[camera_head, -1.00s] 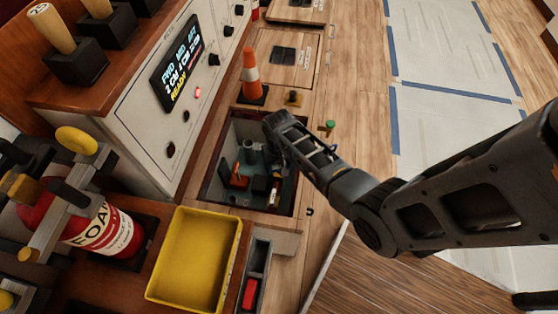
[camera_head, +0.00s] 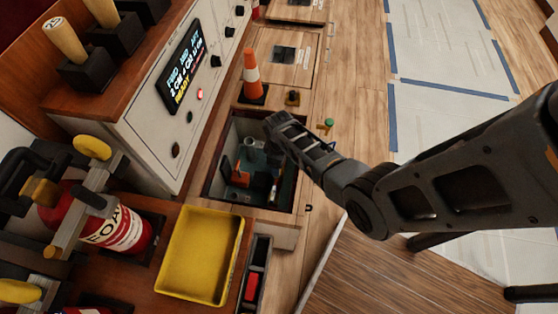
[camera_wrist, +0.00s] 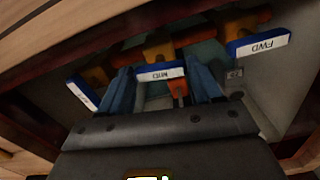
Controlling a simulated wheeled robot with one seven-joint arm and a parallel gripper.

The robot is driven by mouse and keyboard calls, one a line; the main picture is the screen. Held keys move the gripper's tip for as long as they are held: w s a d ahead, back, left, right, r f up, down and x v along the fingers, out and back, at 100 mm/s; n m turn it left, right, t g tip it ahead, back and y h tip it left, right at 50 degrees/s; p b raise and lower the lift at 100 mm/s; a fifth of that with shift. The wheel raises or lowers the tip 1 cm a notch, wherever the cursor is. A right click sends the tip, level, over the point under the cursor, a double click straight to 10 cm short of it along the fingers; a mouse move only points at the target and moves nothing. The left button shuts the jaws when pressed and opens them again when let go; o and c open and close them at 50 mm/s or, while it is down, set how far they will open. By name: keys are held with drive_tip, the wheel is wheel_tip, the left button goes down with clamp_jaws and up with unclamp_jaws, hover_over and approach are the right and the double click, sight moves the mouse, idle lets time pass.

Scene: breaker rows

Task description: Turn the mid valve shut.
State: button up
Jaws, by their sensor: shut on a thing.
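The mid valve handle (camera_wrist: 161,72) has a blue edge and a white MID label in the wrist view. It lies across the picture, between the two blue fingers of my gripper (camera_wrist: 163,80), which is shut on it. The yellow-brown valve part behind it shows only partly. The FWD handle (camera_wrist: 258,44) is to the right, and another blue-edged handle (camera_wrist: 83,93) is at the left, its label hard to read. In the head view my arm reaches into the open floor hatch (camera_head: 211,180); the fingers and mid handle are hidden there.
A yellow tray (camera_head: 202,250) is on the near side. A panel display (camera_head: 183,66) is at the left. Hatch walls stand close around my gripper. An orange-red part (camera_wrist: 178,90) shows between the fingers.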

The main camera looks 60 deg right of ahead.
drive_tip(key=shift+n, duration=0.8)
drive_tip(key=o, duration=0.8)
wheel_tip(320, 180, up, 8)
drive_tip(key=p, duration=0.2)
drive_tip(key=shift+f+p, duration=0.1)
drive_tip(key=shift+p, duration=0.3)
